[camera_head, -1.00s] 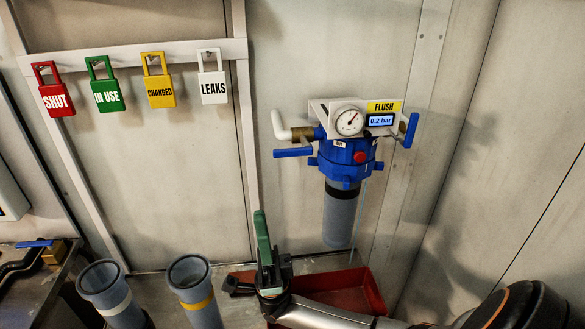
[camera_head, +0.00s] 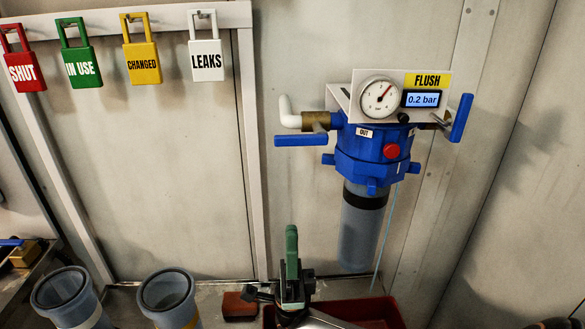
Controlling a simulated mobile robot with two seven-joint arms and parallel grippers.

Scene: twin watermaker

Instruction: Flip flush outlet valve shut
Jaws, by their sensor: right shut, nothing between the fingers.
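The blue flush filter housing (camera_head: 372,160) hangs on the wall under a yellow FLUSH label, with a small OUT tag on its upper front. On its left, a brass valve (camera_head: 316,121) joins a white elbow pipe and has a blue lever (camera_head: 301,140) lying level and pointing left. A second blue lever (camera_head: 462,117) on the right side stands nearly upright. My right gripper (camera_head: 291,245) is shut and empty, pointing up below the left lever and apart from it. Its arm is mostly cut off by the lower edge. My left gripper is out of view.
A gauge (camera_head: 380,97) and a display (camera_head: 423,99) reading 0.2 bar sit above the housing. A grey filter bowl (camera_head: 358,235) hangs below it. A red tray (camera_head: 385,311) lies below. Two grey cylinders (camera_head: 62,300) stand at lower left. Several tag padlocks (camera_head: 142,62) hang upper left.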

